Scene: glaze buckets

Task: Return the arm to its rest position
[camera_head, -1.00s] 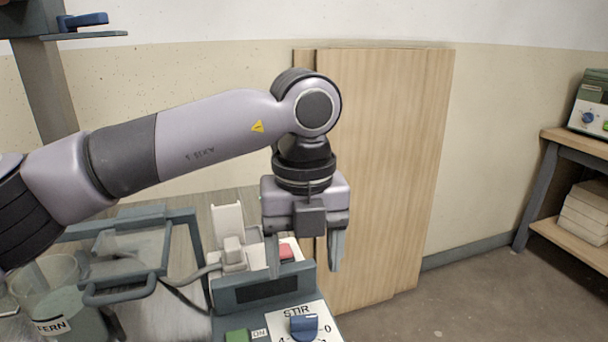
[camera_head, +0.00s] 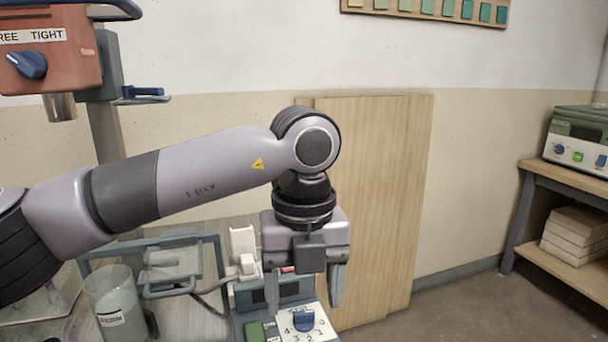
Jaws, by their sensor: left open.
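My left arm comes in from the left and reaches across the middle of the head view. My left gripper (camera_head: 305,290) hangs from it, pointing down, with its two fingers apart and nothing visible between them. It hangs in front of the control box (camera_head: 316,325), which has a blue dial, a green switch and numbers on its face. The gripper hides part of that box, and I cannot tell whether the fingers touch it. My right gripper is not in view.
A clear labelled beaker (camera_head: 117,308) stands at the lower left by a grey frame (camera_head: 172,290). A red unit with a blue knob (camera_head: 50,55) is at upper left. Wooden boards (camera_head: 385,200) lean on the wall. A shelf (camera_head: 575,180) at right bears a green device (camera_head: 580,135).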

